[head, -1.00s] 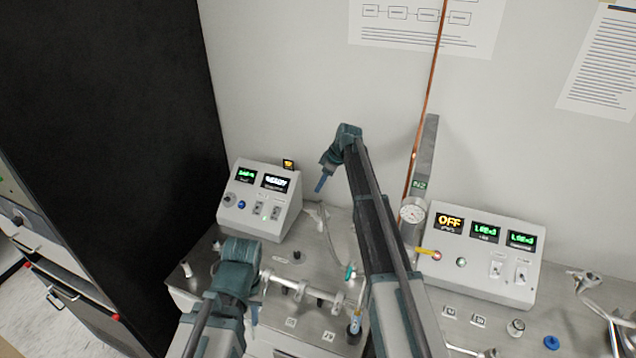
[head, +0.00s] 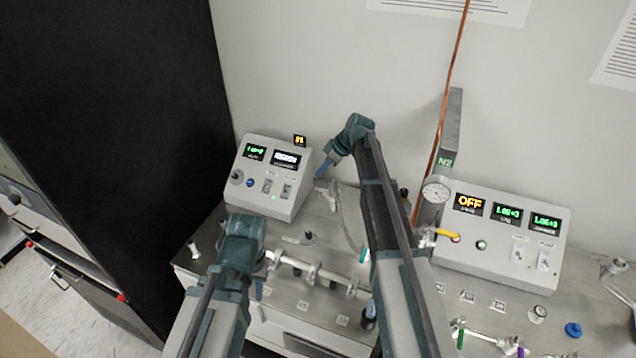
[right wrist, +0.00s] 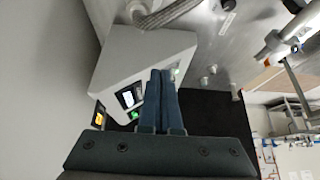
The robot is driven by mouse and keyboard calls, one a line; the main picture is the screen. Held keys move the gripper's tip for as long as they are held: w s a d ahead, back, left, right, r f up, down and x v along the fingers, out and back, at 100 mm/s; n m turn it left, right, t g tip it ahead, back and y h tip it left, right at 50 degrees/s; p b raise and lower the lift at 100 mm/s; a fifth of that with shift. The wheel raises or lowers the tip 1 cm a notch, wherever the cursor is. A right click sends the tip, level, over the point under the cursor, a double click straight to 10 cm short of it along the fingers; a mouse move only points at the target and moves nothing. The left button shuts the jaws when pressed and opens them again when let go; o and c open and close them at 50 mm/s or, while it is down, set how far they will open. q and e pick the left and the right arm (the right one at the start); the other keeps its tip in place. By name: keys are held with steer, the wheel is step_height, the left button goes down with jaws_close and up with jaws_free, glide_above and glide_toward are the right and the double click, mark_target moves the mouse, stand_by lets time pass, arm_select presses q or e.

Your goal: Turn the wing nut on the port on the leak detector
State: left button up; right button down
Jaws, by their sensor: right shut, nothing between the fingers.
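The leak detector is probably the grey sloped console (head: 270,178) with two small displays at the back left of the bench. A grey fitting (head: 331,196) at its right side meets a flexible hose. It also shows at the top of the right wrist view as a clamp-like fitting (right wrist: 137,12) on a braided hose. I cannot make out the wing nut clearly. My right gripper (head: 321,172) is shut and empty, just right of the console and above the fitting. Its blue fingers (right wrist: 162,75) lie together over the console in the wrist view. My left gripper (head: 258,289) hangs over the bench front, its fingers mostly hidden.
A horizontal metal manifold (head: 312,270) runs along the bench between my arms. A second console (head: 505,235), a gauge (head: 436,190) and a copper pipe (head: 455,55) stand to the right. A dark cabinet (head: 110,130) stands at the left.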

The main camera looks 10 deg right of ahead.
mark_target(320, 194)
steer(key=f+b, duration=0.6)
steer(key=a+f+b, duration=0.1)
steer(key=f+b, duration=0.2)
steer(key=shift+w+f, duration=0.2)
steer(key=shift+w, duration=0.2)
steer(key=shift+s+d, duration=0.45)
steer(key=shift+d, duration=0.15)
steer(key=shift+f, duration=0.1)
